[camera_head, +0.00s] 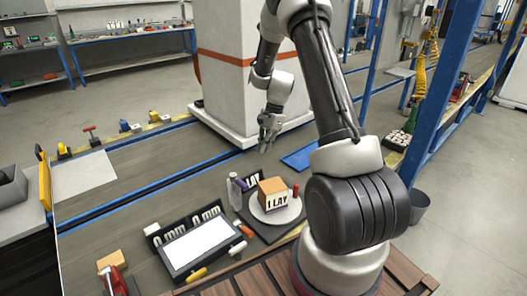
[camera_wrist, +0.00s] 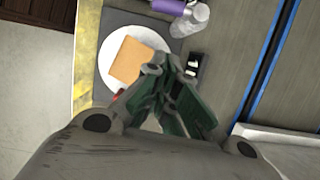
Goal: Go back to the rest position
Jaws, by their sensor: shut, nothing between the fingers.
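My gripper (camera_head: 267,146) hangs from my raised arm at the upper middle of the head view, in front of the white column. It is shut and empty. In the wrist view its fingertips (camera_wrist: 164,64) are together above the table. Below lies a white plate (camera_head: 288,215) with a tan block (camera_head: 271,185) marked with dark letters on it. The block (camera_wrist: 133,61) also shows in the wrist view, left of the fingers. My gripper is apart from all of these.
A purple and grey bottle (camera_head: 235,190) stands beside the plate. A white-screened panel (camera_head: 199,245) lies in front left. A blue tray (camera_head: 299,158) lies beyond the plate. A white column (camera_head: 240,70) with an orange band stands behind my gripper. A blue post (camera_head: 440,90) stands at right.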

